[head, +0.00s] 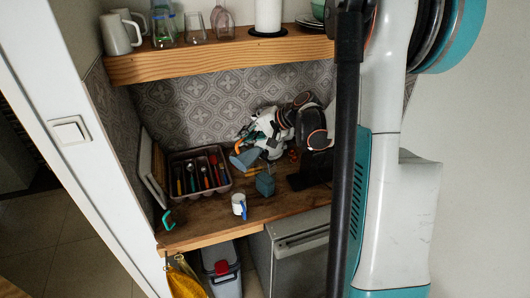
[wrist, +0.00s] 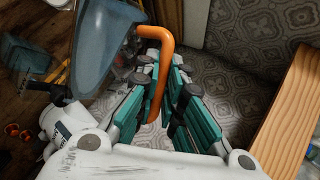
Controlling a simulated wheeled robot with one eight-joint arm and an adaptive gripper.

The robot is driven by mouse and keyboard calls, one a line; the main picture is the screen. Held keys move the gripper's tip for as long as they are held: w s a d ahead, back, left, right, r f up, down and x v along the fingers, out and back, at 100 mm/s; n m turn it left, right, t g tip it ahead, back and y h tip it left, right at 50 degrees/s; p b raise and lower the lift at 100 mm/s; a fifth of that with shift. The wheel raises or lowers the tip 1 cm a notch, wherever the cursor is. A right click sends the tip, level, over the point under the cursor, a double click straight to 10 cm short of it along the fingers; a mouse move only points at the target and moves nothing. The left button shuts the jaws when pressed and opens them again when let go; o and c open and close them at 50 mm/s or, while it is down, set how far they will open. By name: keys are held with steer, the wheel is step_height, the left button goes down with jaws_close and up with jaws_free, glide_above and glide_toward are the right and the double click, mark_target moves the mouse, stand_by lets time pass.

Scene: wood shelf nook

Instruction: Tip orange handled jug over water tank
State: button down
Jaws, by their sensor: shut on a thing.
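The translucent blue-grey jug (head: 243,159) hangs over the wood counter and looks tilted. In the wrist view the jug body (wrist: 108,45) is at upper left, with its orange handle (wrist: 163,52) standing between the fingers. My gripper (wrist: 165,78) is shut on that handle; in the head view my gripper (head: 262,129) is just above the jug. A blue-grey box that looks like the water tank (head: 265,185) stands on the counter, below and right of the jug; it also shows in the wrist view (wrist: 26,58). Its opening and the jug's contents cannot be made out.
A white and blue mug (head: 239,205) stands near the counter's front edge. A cutlery tray (head: 172,196) is to the left. A wooden shelf (head: 215,62) with glassware overhangs the back; its edge (wrist: 285,115) is close right of my gripper. Patterned tile wall lies behind.

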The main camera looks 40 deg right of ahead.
mark_target(237, 154)
steer(key=shift+w+d+r+m+y, duration=0.15)
steer(key=shift+w+d+r+y, duration=0.1)
steer(key=shift+d, duration=0.3)
steer(key=shift+w+d+r+m+y, duration=0.15)
steer(key=shift+d+r+y, duration=0.1)
steer(key=shift+d, duration=0.3)
steer(key=shift+w+d+r+m+y+b, duration=0.1)
steer(key=shift+d+r+m+y+b, duration=0.15)
steer(key=shift+d+b, duration=0.15)
steer(key=shift+w+d+r+m+y+b, duration=0.15)
steer(key=shift+d+y+b, duration=0.1)
steer(key=shift+d, duration=0.15)
stand_by(0.4)
